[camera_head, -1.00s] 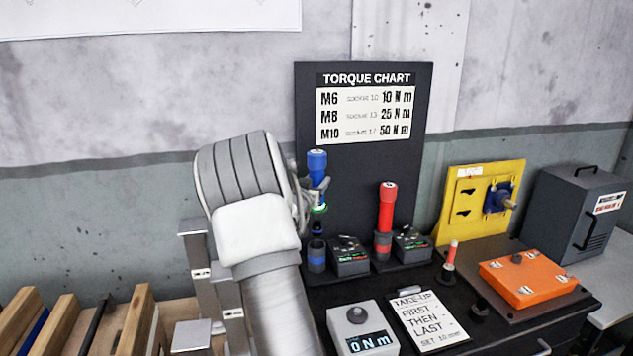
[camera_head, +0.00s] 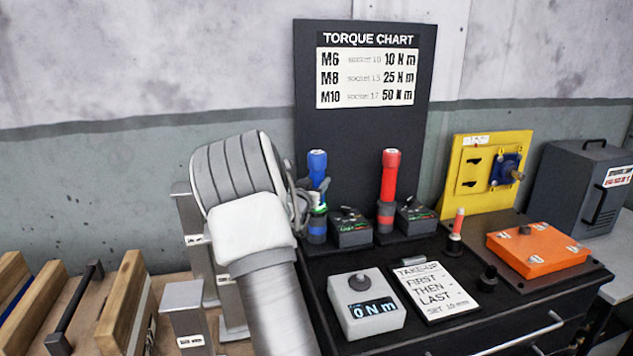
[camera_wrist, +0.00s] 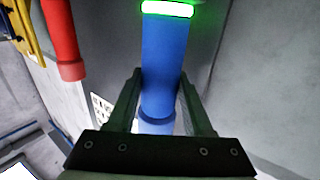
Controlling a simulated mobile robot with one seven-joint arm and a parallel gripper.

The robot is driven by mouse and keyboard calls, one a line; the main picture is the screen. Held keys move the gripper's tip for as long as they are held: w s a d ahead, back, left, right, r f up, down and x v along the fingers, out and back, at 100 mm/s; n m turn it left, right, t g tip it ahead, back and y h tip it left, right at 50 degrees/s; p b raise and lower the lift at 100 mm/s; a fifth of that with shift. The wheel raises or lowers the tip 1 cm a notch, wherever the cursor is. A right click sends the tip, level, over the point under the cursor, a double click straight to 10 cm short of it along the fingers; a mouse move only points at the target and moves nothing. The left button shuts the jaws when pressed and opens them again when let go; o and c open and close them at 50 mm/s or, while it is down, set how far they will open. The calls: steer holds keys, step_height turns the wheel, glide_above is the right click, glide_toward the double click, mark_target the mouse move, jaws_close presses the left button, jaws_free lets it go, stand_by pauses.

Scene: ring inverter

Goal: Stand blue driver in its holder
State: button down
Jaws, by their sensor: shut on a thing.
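The blue driver (camera_head: 317,163) stands upright over its blue-ringed holder (camera_head: 317,231) at the left of the bench rack. Its green glowing ring shows just above the holder. The lower end reaches the holder's mouth, but I cannot tell how deep it sits. My gripper (camera_head: 318,190) is shut on the driver's handle, partly hidden behind my wrist. In the wrist view, my gripper's fingers (camera_wrist: 161,76) lie on both sides of the blue driver (camera_wrist: 163,60), with the lit green ring at the picture's top.
A red driver (camera_head: 390,175) stands in the neighbouring holder. Small dark boxes (camera_head: 350,229) sit beside the holders. A torque chart board (camera_head: 343,130) rises close behind. A grey meter (camera_head: 365,309) reading 0 N m and a note card (camera_head: 437,290) lie in front.

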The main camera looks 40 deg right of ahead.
steer(key=shift+f+b, duration=0.3)
steer(key=shift+f, duration=0.35)
stand_by(0.5)
steer(key=shift+c, duration=1.9)
jaws_free()
steer(key=shift+o, duration=0.8)
steer(key=shift+f, duration=0.3)
steer(key=v, duration=1.7)
steer(key=shift+s+a+r+p, duration=0.15)
steer(key=shift+a+r+p, duration=0.05)
steer(key=shift+r+p, duration=0.1)
